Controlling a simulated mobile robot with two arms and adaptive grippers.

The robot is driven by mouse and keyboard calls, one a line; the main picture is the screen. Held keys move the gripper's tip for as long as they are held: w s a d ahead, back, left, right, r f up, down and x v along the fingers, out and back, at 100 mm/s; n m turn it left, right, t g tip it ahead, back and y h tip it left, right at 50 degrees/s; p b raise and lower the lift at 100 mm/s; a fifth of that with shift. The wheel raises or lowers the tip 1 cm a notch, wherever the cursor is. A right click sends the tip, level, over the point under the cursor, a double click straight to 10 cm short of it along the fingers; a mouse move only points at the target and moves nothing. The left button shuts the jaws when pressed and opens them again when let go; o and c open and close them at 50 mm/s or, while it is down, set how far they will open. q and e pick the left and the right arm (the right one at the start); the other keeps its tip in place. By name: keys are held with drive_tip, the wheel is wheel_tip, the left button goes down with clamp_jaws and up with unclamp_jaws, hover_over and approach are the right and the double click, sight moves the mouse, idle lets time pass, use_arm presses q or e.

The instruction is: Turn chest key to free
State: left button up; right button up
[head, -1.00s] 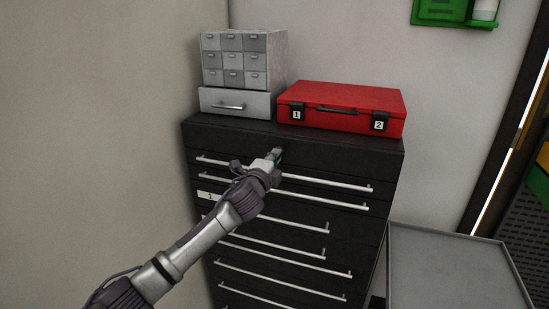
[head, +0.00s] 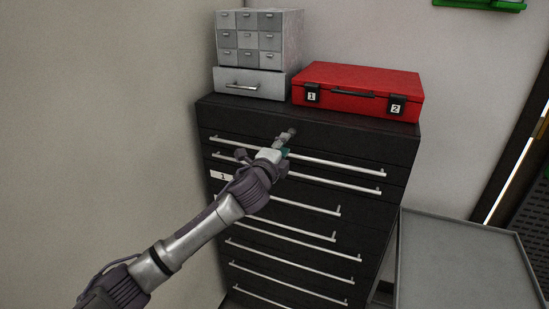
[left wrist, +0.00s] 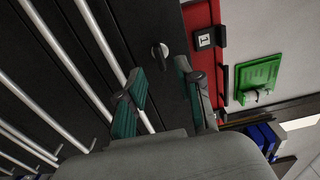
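The black drawer chest (head: 340,145) stands against the wall. Its key (left wrist: 160,51), a small silver piece in a round lock on the dark top panel, shows in the left wrist view. In the head view my left gripper (head: 287,142) is at the chest's top panel and largely hides the lock area. In the left wrist view the left gripper (left wrist: 160,72) is open, with its green-padded fingers apart on either side below the key. Nothing is between them, and the key looks just beyond the fingertips. My right gripper is not in view.
A red case (head: 358,88) with latches marked 1 and 2 and a grey small-drawer unit (head: 250,84) sit on top of the chest. Long bar handles (head: 330,184) cross the drawers just below my gripper. A grey tray-topped surface (head: 465,262) stands to the right.

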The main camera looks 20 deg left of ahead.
use_arm(q)
drive_tip(key=s, duration=0.7)
drive_tip(key=shift+s+a, duration=0.15)
drive_tip(key=shift+s, duration=0.25)
